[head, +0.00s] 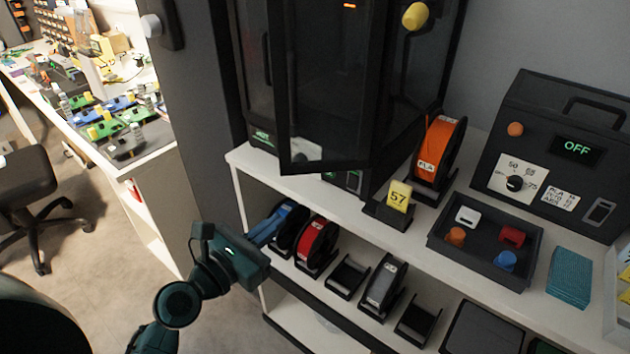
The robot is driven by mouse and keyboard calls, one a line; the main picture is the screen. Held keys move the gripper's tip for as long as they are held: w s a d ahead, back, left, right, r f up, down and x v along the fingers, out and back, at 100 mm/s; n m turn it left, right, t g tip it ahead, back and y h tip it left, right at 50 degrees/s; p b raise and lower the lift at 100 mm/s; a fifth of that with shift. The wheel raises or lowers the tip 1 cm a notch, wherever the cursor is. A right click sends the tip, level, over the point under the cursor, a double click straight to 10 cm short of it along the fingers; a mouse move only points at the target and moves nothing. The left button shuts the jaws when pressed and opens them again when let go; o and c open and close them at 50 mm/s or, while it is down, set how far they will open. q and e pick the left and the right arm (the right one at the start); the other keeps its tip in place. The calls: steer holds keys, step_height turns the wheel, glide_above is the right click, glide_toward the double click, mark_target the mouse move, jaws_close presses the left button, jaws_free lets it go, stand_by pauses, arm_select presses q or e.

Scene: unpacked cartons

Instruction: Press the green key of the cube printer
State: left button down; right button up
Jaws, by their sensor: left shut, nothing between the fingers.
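The cube printer (262,75) is a dark cabinet with glazed sides on the white shelf top, and its framed front panel (326,100) juts forward, seemingly a door standing ajar. A small green lit mark (262,135) shows low on its left front. Another faint green spot (352,181) shows low behind the panel's bottom edge; I cannot tell which is the green key. My left gripper (272,231) is shut and empty, in front of the shelf's left end and below the printer's base in the picture. My right gripper is out of view.
On the shelf top stand an orange spool (437,155), a yellow "57" tag (399,196), a dark tray (480,262) of coloured parts and a dark box reading OFF (577,148).

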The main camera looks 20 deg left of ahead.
arm_select(q)
steer(key=shift+w+a+r+n, duration=0.2)
steer(key=shift+r+n, duration=0.2)
steer(key=shift+n, duration=0.2)
steer(key=x, duration=1.4)
steer(key=shift+s+r+p, duration=0.1)
steer(key=shift+r+p, duration=0.05)
steer(key=shift+p, duration=0.25)
